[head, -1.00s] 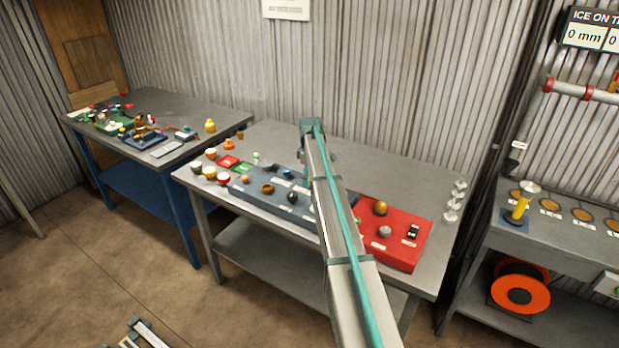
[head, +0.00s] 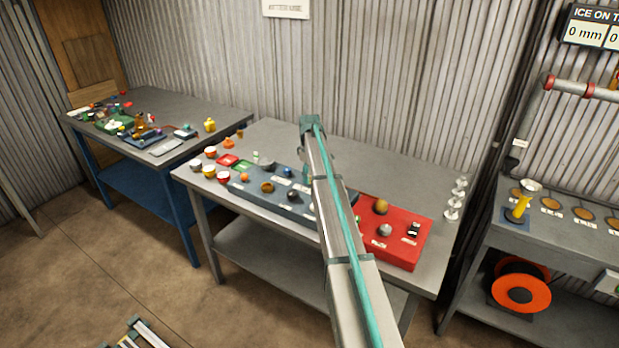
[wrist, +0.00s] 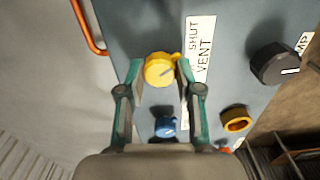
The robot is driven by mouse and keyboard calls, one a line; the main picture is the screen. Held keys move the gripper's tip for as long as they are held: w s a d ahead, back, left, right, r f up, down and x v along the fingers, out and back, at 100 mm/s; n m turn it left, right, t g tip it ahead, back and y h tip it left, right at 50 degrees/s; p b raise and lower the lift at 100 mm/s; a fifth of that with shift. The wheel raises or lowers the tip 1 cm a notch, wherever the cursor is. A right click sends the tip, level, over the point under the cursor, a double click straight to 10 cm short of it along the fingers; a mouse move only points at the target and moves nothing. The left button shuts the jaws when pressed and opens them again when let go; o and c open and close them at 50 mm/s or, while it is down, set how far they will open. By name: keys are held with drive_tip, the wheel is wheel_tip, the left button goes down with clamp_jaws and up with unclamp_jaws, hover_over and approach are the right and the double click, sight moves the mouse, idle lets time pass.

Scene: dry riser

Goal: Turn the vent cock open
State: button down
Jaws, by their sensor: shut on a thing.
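The vent cock is a round yellow knob (wrist: 159,69) on a blue-grey panel, beside a white label (wrist: 200,48) reading SHUT and VENT. In the wrist view my gripper (wrist: 160,72) has its two green fingers on either side of the knob and is shut on it. A dark line on the knob's face slants toward the label. In the head view the blue-grey panel (head: 238,190) lies on the middle bench, and my arm hides the gripper and the yellow knob.
On the panel in the wrist view are a black knob (wrist: 275,64), a blue knob (wrist: 165,127) and a yellow-orange ring (wrist: 236,120). An orange pipe (wrist: 88,28) runs at upper left. In the head view a red panel (head: 405,256) sits right of my arm.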

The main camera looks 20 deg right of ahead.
drive_tip(key=m+b, duration=0.1)
drive_tip(key=m, duration=0.3)
drive_tip(key=shift+m, duration=0.3)
drive_tip(key=m+b, duration=0.1)
drive_tip(key=m, duration=0.2)
drive_tip(key=shift+m, duration=0.3)
drive_tip(key=m, duration=0.3)
drive_tip(key=shift+m+b, duration=0.3)
drive_tip(key=shift+b, duration=0.1)
drive_tip(key=shift+m, duration=1.9)
drive_tip(key=c, duration=0.8)
unclamp_jaws()
drive_tip(key=shift+o, duration=0.2)
wheel_tip(320, 180, up, 12)
drive_tip(key=shift+r, duration=0.1)
